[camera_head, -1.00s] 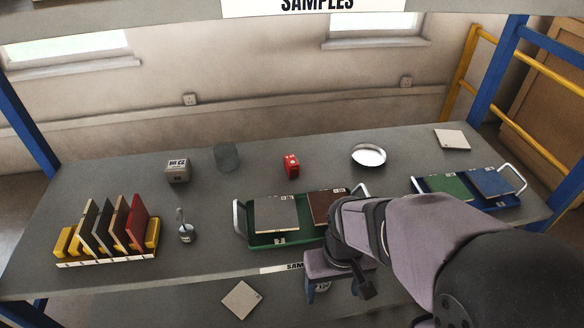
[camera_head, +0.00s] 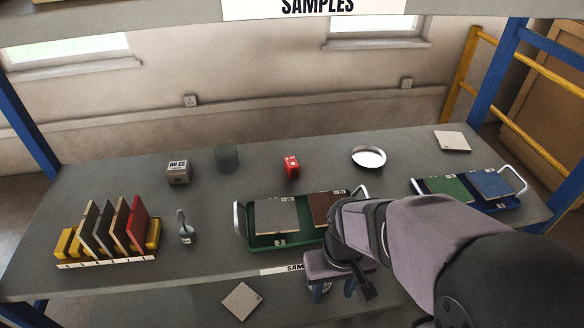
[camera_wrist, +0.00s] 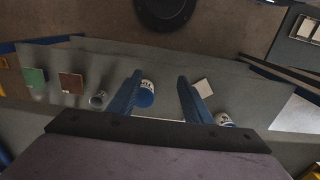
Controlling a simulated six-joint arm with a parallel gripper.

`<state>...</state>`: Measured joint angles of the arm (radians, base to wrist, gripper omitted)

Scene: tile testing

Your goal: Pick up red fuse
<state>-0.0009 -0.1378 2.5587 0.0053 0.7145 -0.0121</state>
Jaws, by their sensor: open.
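The green tray (camera_head: 242,222) with two tiles lies between my gripper and the fuse. A tile rack (camera_head: 107,262) stands far left. Table around the fuse is clear.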

